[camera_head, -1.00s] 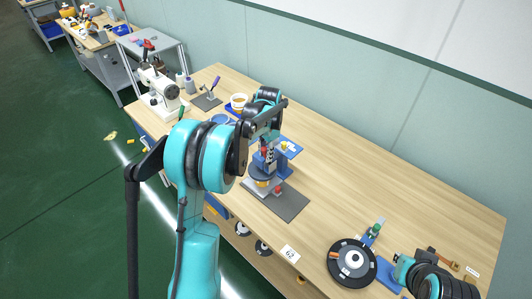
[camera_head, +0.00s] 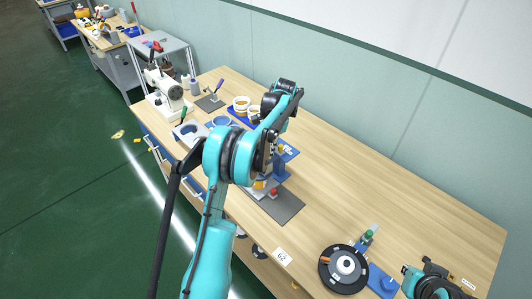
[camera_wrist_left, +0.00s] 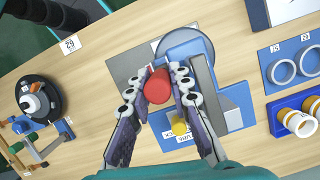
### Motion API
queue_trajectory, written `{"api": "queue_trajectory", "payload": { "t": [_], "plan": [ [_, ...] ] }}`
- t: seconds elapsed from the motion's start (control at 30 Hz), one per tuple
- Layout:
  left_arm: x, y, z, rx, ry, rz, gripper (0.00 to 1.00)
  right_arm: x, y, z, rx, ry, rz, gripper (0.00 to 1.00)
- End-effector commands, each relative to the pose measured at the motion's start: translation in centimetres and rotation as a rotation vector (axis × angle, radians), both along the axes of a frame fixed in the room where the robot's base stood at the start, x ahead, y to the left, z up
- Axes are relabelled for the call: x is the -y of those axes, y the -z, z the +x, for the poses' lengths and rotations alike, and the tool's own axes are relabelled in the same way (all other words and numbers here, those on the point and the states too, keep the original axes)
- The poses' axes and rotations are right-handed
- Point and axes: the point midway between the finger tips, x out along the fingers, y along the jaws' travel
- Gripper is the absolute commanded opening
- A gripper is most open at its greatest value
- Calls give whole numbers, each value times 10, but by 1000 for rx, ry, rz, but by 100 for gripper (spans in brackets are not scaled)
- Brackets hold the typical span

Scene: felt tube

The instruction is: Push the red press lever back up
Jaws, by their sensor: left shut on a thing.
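In the left wrist view the red knob of the press lever (camera_wrist_left: 157,86) sits between the fingers of my left gripper (camera_wrist_left: 163,78), which is shut on it.
The press stands on a dark grey mat (camera_head: 284,207). A black turntable (camera_head: 343,268) is at the front right. The table's middle right is bare.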

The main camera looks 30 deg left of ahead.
Motion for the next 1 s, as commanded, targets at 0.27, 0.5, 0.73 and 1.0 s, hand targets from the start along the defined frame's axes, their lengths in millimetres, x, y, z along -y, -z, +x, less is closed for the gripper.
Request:
{"api": "queue_trajectory", "payload": {
  "t": [0.27,0.5,0.73,1.0],
  "plan": [
    [3,1,10,-140,0,52,0,0,1,0,0,0,0,0],
    [3,1,10,-167,-1,63,0,0,1,0,0,0,0,0],
    [3,1,10,-167,0,63,29,0,1,0,0,0,0,0],
    [3,1,10,-167,-1,62,29,0,1,0,0,0,0,0]
  ]
}}
